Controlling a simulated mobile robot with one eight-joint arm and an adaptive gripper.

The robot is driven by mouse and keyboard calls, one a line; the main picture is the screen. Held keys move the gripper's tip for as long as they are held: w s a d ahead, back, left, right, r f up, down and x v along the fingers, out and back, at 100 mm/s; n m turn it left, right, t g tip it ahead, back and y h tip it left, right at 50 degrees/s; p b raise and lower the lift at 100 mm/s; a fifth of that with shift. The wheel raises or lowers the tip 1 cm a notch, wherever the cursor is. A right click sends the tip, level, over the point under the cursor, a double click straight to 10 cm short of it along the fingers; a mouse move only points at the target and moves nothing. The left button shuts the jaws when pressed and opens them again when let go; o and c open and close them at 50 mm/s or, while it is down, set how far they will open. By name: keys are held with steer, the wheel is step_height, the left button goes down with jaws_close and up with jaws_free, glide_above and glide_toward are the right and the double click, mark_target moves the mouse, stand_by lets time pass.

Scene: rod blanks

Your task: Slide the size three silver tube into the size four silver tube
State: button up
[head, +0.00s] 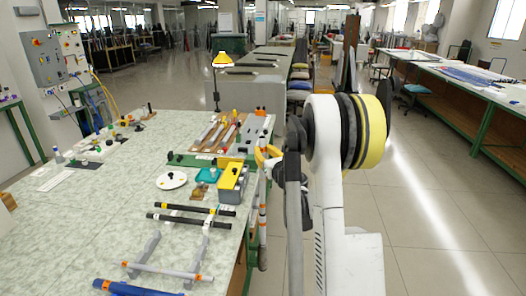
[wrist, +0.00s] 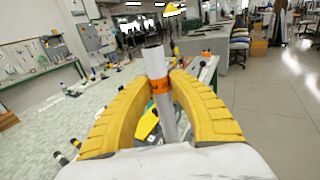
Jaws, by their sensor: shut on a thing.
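My gripper (head: 268,156) is at the right edge of the table, its yellow fingers shut on a silver tube (wrist: 155,62) with an orange band. The tube stands roughly upright between the fingers in the wrist view (wrist: 162,88); in the head view it hangs down beside the table edge, partly behind my arm. Another silver tube (head: 165,271) with orange bands near its ends lies across the front of a grey rack on the table, apart from the held one. I cannot read the size marks on either tube.
Two black rods (head: 190,221) lie across the rack behind the lying tube. A blue tube (head: 135,288) is at the front. A yellow box (head: 232,180), white disc (head: 172,180) and teal tray (head: 208,175) stand further back.

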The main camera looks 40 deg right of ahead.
steer(key=b, duration=0.9)
glide_above(263, 192)
steer(key=shift+w+d+f, duration=0.1)
steer(key=shift+f, duration=2.65)
steer(key=shift+w+d+f, duration=0.1)
steer(key=shift+f, duration=2.65)
steer(key=shift+f+p, duration=0.3)
steer(key=shift+f, duration=3.6)
steer(key=o, duration=0.9)
